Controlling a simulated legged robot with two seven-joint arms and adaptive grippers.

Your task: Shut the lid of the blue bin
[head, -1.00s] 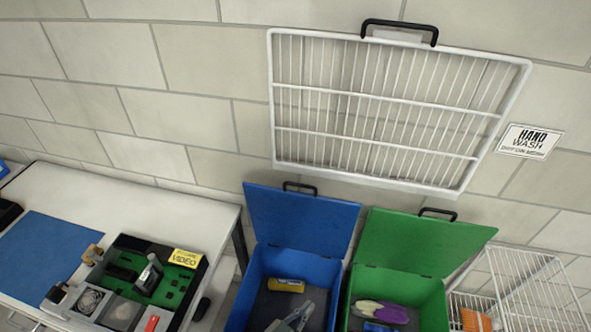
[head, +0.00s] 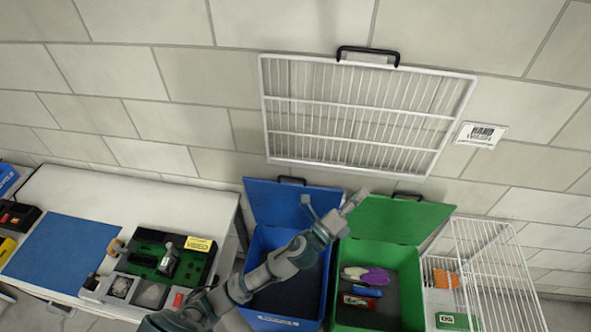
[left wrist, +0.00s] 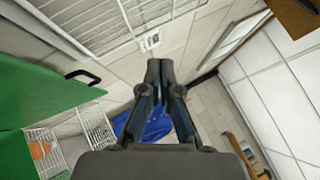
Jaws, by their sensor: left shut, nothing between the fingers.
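The blue bin (head: 265,243) stands on the floor below the wall, in the middle of the head view. Its blue lid (head: 268,203) is up, tilted back toward the wall, with a black handle (head: 291,181) on its top edge. My left arm crosses in front of the bin and hides part of its inside and of the lid's right side. My left gripper (head: 357,199) is shut and empty, and in the picture it overlaps the green bin's lid. The left wrist view also shows the gripper (left wrist: 160,66) with its fingertips together. My right gripper is not in view.
The green bin (head: 420,290) stands close to the right, its green lid (head: 405,222) also up. A white wire basket (head: 500,270) is further right. A wire rack (head: 365,115) is on the wall above. A white table (head: 130,195) with electronics is on the left.

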